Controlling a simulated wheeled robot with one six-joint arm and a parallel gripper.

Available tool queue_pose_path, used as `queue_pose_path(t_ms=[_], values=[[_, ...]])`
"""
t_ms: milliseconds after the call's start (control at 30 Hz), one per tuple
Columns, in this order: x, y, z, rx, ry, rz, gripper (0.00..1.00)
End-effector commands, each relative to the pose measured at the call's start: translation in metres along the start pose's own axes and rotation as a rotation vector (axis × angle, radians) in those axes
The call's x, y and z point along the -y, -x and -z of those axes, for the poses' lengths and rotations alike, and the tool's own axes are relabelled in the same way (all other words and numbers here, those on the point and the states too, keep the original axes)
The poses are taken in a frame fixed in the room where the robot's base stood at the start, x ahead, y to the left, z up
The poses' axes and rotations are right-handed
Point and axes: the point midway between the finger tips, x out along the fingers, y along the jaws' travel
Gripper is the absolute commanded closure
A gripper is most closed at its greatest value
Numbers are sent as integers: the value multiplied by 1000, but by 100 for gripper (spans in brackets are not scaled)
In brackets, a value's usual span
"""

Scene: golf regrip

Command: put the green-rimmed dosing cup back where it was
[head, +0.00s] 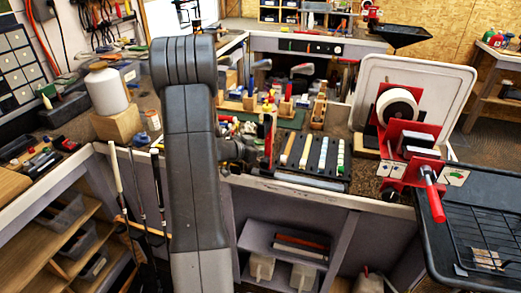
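I cannot make out a green-rimmed dosing cup for certain in the head view. A small translucent cup or jar (152,119) stands on the left bench beside a wooden block, but its rim colour is too small to tell. My grey arm rises through the middle of the view and hides part of the bench behind it. The dark wrist end of my gripper (240,151) shows to the right of the arm, by the front edge of the back bench. Its fingers do not show clearly, and I cannot tell whether it holds anything.
A white bottle (106,90) stands on a wooden block (117,125). A dark tray (309,154) with rows of grips lies on the bench, near racks of tools. A red tape holder (412,137) stands at right, above a black gridded tray (480,235). Club shafts (116,168) lean at the left bench.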

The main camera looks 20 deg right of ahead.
Motion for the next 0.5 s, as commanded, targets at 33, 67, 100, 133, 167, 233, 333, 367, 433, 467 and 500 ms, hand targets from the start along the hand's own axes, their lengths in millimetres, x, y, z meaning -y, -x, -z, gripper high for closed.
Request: queue_pose_path(t_ms=[33, 67, 100, 133, 167, 233, 333, 367, 433, 467, 500], values=[[0, -1, -3, 0, 0, 0, 84], [0, -1, -3, 0, -1, 0, 84], [0, -1, -3, -1, -2, 0, 84], [0, -1, -3, -1, -2, 0, 84], [0, -1, -3, -1, -2, 0, 84], [0, -1, -3, -1, -2, 0, 84], [0, -2, -4, -1, -2, 0, 84], [0, -2, -5, 0, -2, 0, 84], [0, -2, -6, 0, -2, 0, 54], [0, -2, -6, 0, -2, 0, 48], [0, -2, -6, 0, -2, 0, 41]])
